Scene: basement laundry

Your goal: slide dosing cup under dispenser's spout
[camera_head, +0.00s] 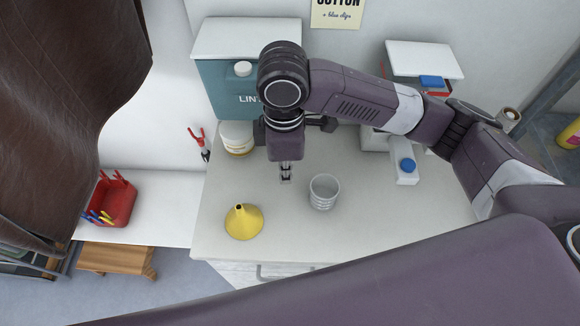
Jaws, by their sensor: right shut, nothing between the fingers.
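The dosing cup, a light grey ribbed cup (323,194), stands upright and open on the white counter (375,225). My right gripper (285,179) is shut and empty, to the left of the cup and slightly behind it, with a small gap between them. To the right of the cup is a white fixture with a blue round cap (408,166), which appears to be the dispenser; my right arm hides part of it. I cannot make out its spout clearly. The cup stands apart from it, to its left. My left gripper is not in view.
A yellow funnel (243,222) stands left of the cup, near the counter's front. A white tub (237,138) and teal lint box (226,87) stand behind. A red basket (110,201) with pegs is at left. Counter between cup and fixture looks clear.

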